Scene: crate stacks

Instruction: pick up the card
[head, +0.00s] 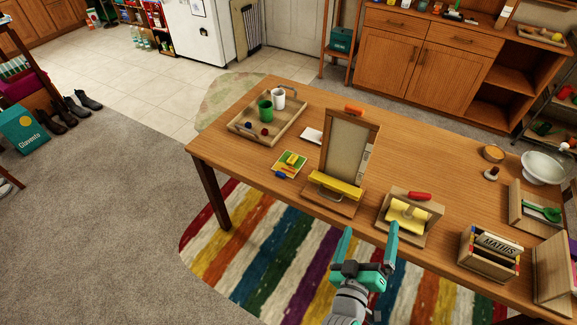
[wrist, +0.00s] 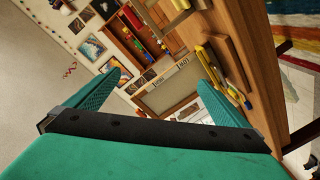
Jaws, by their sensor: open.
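I cannot tell which of these is the card. My gripper (head: 369,238) is open, with nothing seen between its teal fingers. It is at the table's front side, to the right of both pieces and nearer to me. In the wrist view, my gripper (wrist: 158,86) has its fingers spread, with the framed board beyond.
A wooden tray (head: 246,129) with green and white cups stands at the table's back left. The table's middle back is clear.

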